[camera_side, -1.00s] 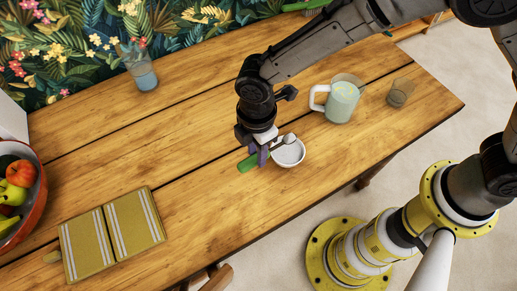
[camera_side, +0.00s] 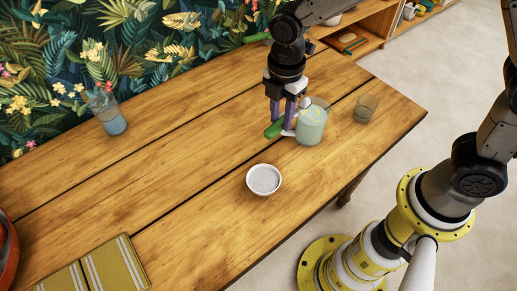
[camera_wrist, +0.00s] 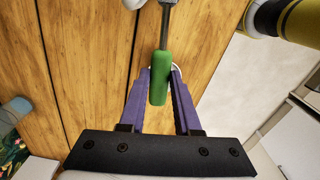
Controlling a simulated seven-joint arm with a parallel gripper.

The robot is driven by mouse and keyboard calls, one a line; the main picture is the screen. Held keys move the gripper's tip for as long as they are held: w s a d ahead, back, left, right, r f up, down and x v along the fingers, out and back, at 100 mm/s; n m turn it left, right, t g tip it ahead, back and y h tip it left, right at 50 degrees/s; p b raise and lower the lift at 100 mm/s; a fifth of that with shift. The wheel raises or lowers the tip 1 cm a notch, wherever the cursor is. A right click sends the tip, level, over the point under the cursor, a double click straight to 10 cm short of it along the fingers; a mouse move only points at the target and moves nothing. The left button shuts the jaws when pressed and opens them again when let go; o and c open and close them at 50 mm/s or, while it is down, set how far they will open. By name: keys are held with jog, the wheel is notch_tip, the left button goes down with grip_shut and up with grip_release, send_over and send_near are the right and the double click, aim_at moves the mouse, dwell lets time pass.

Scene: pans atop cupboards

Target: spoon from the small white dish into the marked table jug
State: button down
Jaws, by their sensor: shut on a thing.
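My gripper (camera_side: 287,112) is shut on the green handle of the spoon (camera_side: 274,129), above the table just left of the jug. In the wrist view the green handle (camera_wrist: 158,80) sits between the purple fingers of my gripper (camera_wrist: 160,74), and the metal shaft runs out of the top. The spoon's bowl end appears close to the jug's rim in the side view; I cannot tell whether it is over the opening. The table jug (camera_side: 311,128) is pale green with yellow marks and a white handle, partly hidden by my gripper. The small white dish (camera_side: 264,180) stands empty nearer the camera.
A clear tumbler (camera_side: 366,108) stands right of the jug. A glass of blue liquid (camera_side: 110,119) is at the back left. A striped yellow cloth (camera_side: 100,273) and part of a red bowl (camera_side: 7,255) are at lower left. The middle of the wooden table (camera_side: 190,160) is clear.

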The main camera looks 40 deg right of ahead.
jog(key=shift+w+d+r+m, duration=0.2)
jog(key=shift+w+d+r, duration=0.05)
jog(key=shift+d, duration=0.35)
jog(key=shift+w+d+r+m, duration=0.2)
jog(key=shift+w+d, duration=0.05)
jog(key=shift+d, duration=0.35)
jog(key=shift+f, duration=0.8)
jog(key=shift+w+d+r+g+y, duration=0.15)
jog(key=shift+d+r+y, duration=0.75)
jog(key=shift+y, duration=0.75)
jog(key=shift+w+d+r+g+y, duration=0.1)
jog(key=shift+d+r+y, duration=0.55)
jog(key=shift+d+y, duration=0.7)
jog(key=shift+w+d+r+g+y, duration=0.15)
jog(key=shift+d+r+y, duration=0.65)
jog(key=shift+y, duration=1.1)
jog(key=shift+s+a+h, duration=0.2)
jog(key=shift+a+h, duration=0.5)
jog(key=shift+s+a+f+t+h, duration=0.15)
jog(key=shift+a+f+h, duration=0.45)
jog(key=shift+h, duration=0.8)
jog(key=shift+w+a+f+t+h, duration=0.1)
jog(key=shift+a+f+h, duration=0.25)
jog(key=shift+a+h, duration=0.75)
jog(key=shift+s+a+f+t+h, duration=0.15)
jog(key=shift+a+f+h, duration=0.25)
jog(key=shift+h, duration=1.3)
